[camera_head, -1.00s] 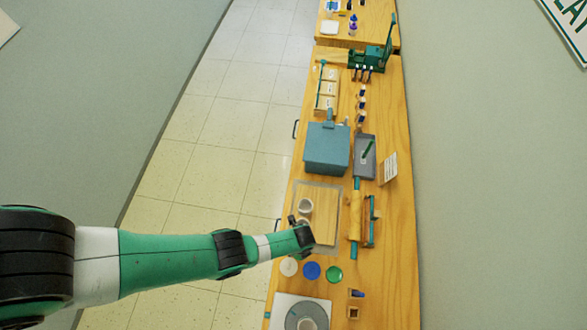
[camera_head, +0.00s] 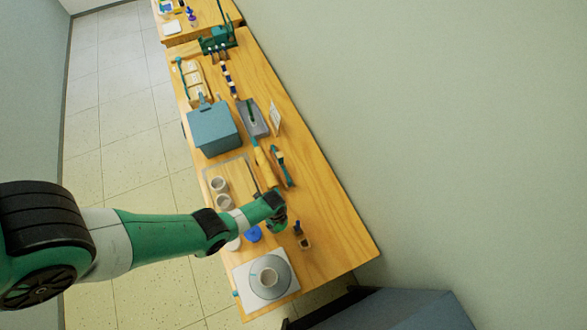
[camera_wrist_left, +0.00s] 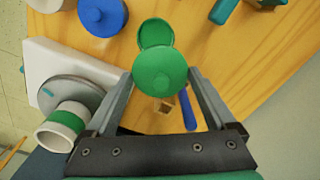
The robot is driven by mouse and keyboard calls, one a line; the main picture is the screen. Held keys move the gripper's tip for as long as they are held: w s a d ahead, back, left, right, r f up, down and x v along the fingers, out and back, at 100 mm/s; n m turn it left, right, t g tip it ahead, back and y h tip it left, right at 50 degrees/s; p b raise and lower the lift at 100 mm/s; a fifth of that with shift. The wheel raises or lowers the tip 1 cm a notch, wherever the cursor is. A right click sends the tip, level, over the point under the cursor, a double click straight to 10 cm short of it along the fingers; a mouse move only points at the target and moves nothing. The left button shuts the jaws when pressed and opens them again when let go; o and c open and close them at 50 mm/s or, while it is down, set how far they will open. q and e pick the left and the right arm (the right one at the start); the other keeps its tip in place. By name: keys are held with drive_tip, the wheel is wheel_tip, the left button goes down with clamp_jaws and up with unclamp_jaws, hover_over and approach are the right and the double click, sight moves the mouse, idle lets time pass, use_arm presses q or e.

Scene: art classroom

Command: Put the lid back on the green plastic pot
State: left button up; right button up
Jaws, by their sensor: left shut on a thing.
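My left gripper (camera_wrist_left: 161,76) is shut on a round green lid (camera_wrist_left: 160,68) with a small knob on top. The lid sits level between the two fingertips. A green pot (camera_wrist_left: 154,30) shows just beyond the lid in the left wrist view, with its rim and a darker inside visible. The lid overlaps its near edge in the picture; the gap in height cannot be told. In the head view my left gripper (camera_head: 276,203) is over the green pot (camera_head: 279,225), partly hiding it. My right gripper is not in view.
A blue pot (camera_wrist_left: 102,14) and a white pot (camera_wrist_left: 46,4) stand left of the green one. A grey wheel (camera_head: 270,277) with a cup (camera_head: 268,275) is at the table's near end. A small wooden holder (camera_head: 304,241) stands to the right. Bare tabletop (camera_head: 335,235) lies farther right.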

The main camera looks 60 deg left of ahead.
use_arm(q)
drive_tip(key=shift+s+a+f+n, duration=0.25)
drive_tip(key=shift+s+a, duration=0.2)
drive_tip(key=shift+a, duration=0.15)
drive_tip(key=shift+s+a+f+n, duration=0.15)
drive_tip(key=shift+s+a+n, duration=0.1)
drive_tip(key=shift+s+a, duration=0.3)
wheel_tip(320, 180, down, 6)
drive_tip(key=b, duration=0.6)
drive_tip(key=shift+w+f+b, duration=0.15)
drive_tip(key=shift+f+b, duration=0.05)
drive_tip(key=shift+b, duration=0.1)
drive_tip(key=shift+f, duration=0.15)
idle(0.5)
drive_tip(key=o, duration=1)
wheel_tip(320, 180, up, 7)
drive_tip(key=p, duration=0.7)
